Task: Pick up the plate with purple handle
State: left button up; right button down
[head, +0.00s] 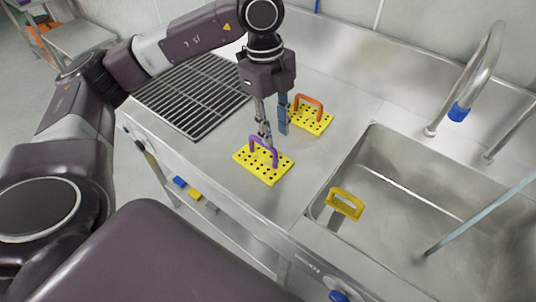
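The yellow perforated plate with the purple handle (264,165) lies flat on the steel counter, left of the sink. Its purple arched handle (276,156) stands up from the plate. My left gripper (275,137) points down with its two fingers apart, empty. One finger is at the purple handle's top in the picture, and the other is to its right; I cannot tell whether they touch it. A second yellow plate with an orange handle (310,118) lies behind and to the right. My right gripper is out of view.
A steel sink (400,215) is at the right, with a yellow handled object (344,204) at its left side. A curved faucet (480,75) with a blue collar rises behind it. A dark drain grate (193,95) is at the left. Bare counter lies between plates and sink.

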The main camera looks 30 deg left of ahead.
aim_at(260, 140)
pick_arm(q)
jog(key=shift+n+y, duration=0.6)
jog(key=shift+y, duration=0.1)
jog(key=a, duration=0.4)
jog(key=shift+w+r, duration=0.15)
jog(key=shift+r, duration=0.15)
jog(key=shift+a+f, duration=0.1)
jog(key=shift+f, duration=0.25)
jog(key=f, duration=0.2)
jog(key=f+p, duration=0.1)
jog(key=f, duration=0.1)
jog(key=f+p, duration=0.1)
jog(key=f, duration=0.1)
jog(key=shift+d+f, duration=0.1)
jog(key=shift+d, duration=0.3)
jog(key=shift+f, duration=0.35)
jog(key=shift+c, duration=0.6)
grip_shut()
jog(key=shift+r, duration=0.1)
